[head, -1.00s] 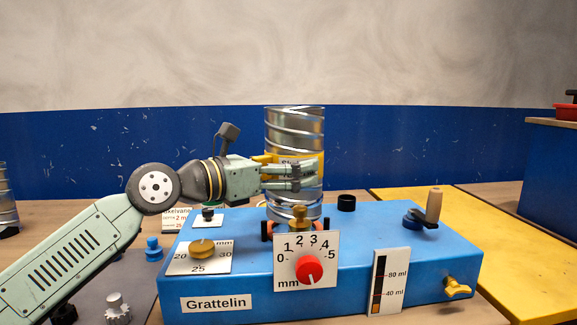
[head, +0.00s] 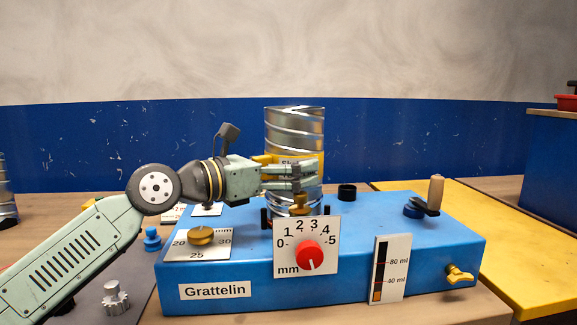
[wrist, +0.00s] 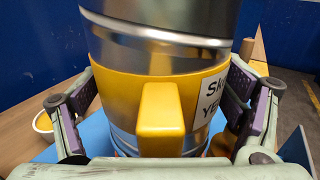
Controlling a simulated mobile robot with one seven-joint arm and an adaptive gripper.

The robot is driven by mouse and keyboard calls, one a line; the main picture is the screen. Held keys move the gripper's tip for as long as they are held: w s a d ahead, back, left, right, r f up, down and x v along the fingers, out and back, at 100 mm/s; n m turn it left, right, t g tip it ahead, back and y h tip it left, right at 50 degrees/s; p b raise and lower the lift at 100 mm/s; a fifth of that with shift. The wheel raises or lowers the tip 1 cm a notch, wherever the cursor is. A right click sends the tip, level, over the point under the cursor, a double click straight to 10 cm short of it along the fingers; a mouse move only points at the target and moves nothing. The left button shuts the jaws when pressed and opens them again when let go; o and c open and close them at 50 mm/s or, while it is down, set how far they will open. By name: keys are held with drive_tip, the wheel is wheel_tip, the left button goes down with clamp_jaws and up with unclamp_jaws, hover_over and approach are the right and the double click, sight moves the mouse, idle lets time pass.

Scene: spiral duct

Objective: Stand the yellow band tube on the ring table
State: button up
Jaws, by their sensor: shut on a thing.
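The yellow band tube (head: 294,130) is a shiny metal spiral duct with a yellow band and a label. It stands upright over the blue machine. My gripper (head: 290,177) reaches in from the left and is shut on the tube at its yellow band. In the wrist view the tube (wrist: 160,70) fills the middle, with a yellow block on the band and a finger on each side. The ring table cannot be made out clearly; dark posts (head: 265,217) show beside the tube's lower end. The brass knob and dial plate hide that end, so I cannot tell whether it rests on anything.
The blue Grattelin machine (head: 225,275) carries a red dial (head: 309,255), a brass knob (head: 300,204), a black cup (head: 347,192) and a crank (head: 435,195). A yellow table (head: 510,250) is at right. Another metal tube (head: 5,195) stands at far left.

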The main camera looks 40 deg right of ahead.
drive_tip(key=shift+f, duration=0.2)
drive_tip(key=o, duration=1.2)
drive_tip(key=shift+o, duration=0.2)
drive_tip(key=a, duration=1.2)
drive_tip(key=shift+w, duration=0.15)
